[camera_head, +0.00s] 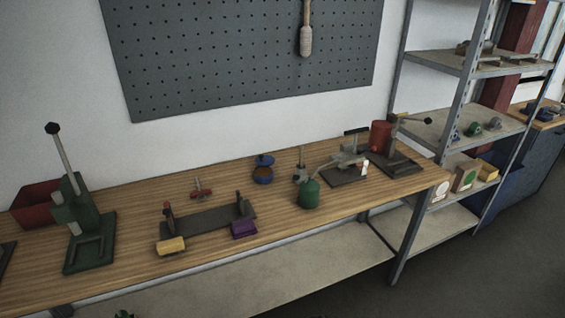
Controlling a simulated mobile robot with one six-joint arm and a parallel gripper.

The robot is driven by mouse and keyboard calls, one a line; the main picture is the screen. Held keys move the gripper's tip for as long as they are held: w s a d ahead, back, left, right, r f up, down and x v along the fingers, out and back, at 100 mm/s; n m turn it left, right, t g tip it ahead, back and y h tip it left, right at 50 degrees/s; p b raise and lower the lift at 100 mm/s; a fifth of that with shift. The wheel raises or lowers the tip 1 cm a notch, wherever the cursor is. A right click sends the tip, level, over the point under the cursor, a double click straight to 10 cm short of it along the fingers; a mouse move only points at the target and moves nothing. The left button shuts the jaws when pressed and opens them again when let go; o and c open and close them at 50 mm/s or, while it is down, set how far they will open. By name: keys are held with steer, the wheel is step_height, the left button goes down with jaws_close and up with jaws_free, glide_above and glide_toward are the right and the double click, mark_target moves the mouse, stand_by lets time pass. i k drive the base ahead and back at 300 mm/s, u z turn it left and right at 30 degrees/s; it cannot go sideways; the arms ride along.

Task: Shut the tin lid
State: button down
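A small round blue tin (262,178) stands on the wooden workbench (130,207), towards the back near the middle. Its blue lid (264,160) appears raised at the rear, and something orange-brown shows inside. The tin is small in the picture, so the exact lid angle is hard to tell. My gripper is not in view.
A green oil can (309,194) stands right of the tin, and a red clamp-like tool (201,190) lies to its left. A dark fixture (207,222) with yellow and purple blocks is in front. A green press (88,230) stands at left, metal shelves (470,128) at right.

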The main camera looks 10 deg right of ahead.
mark_target(262, 160)
steer(key=k, duration=0.55)
steer(key=u, duration=0.3)
steer(key=i, duration=0.9)
steer(key=u, duration=0.65)
